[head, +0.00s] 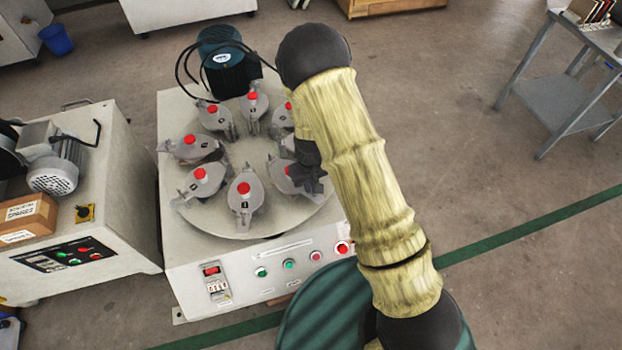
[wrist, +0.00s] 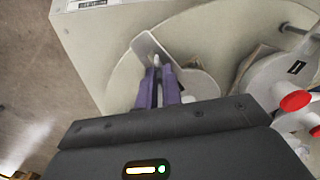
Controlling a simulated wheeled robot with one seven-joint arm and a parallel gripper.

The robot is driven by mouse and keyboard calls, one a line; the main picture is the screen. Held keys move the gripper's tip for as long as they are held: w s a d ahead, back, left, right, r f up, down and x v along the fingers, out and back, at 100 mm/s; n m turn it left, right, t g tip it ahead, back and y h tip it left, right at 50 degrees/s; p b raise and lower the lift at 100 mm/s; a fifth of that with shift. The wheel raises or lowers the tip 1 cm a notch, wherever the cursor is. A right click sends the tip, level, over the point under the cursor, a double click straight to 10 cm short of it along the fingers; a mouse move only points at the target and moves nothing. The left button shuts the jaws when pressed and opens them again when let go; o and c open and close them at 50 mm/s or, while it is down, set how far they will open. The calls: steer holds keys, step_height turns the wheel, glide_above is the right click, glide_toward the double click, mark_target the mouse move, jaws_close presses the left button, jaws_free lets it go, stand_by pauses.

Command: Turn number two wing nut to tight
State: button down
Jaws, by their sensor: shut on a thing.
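My gripper (head: 314,184) is at the right side of the round turntable (head: 243,231) on the testing machine, low at one of its clamp stations (head: 279,177). My arm partly hides that station. In the wrist view my gripper's purple fingers (wrist: 157,80) are closed together on a pale grey wing nut (wrist: 147,46), whose flat wing sticks out beyond the fingertips. I cannot read a number two on this station. In the wrist view a neighbouring clamp with a black label (wrist: 295,67) and red knob (wrist: 295,101) is at the right.
Several other red-knobbed clamps ring the turntable, close to my gripper. A dark motor (head: 222,62) with black cables stands behind it. The front panel has a red button (head: 343,248). Another machine (head: 75,260) stands at the left; a grey cart (head: 570,85) is at the far right.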

steer(key=m+p, duration=0.3)
steer(key=shift+r+m, duration=0.25)
steer(key=shift+m, duration=0.15)
steer(key=m+p, duration=0.3)
steer(key=shift+m, duration=0.3)
steer(key=m+p, duration=0.2)
steer(key=m, duration=0.1)
steer(key=shift+p, duration=0.35)
steer(key=shift+f+m+p, duration=0.2)
steer(key=shift+m+p, duration=0.45)
steer(key=shift+m, duration=0.85)
steer(key=c, duration=1.6)
jaws_free()
steer(key=shift+o, duration=0.2)
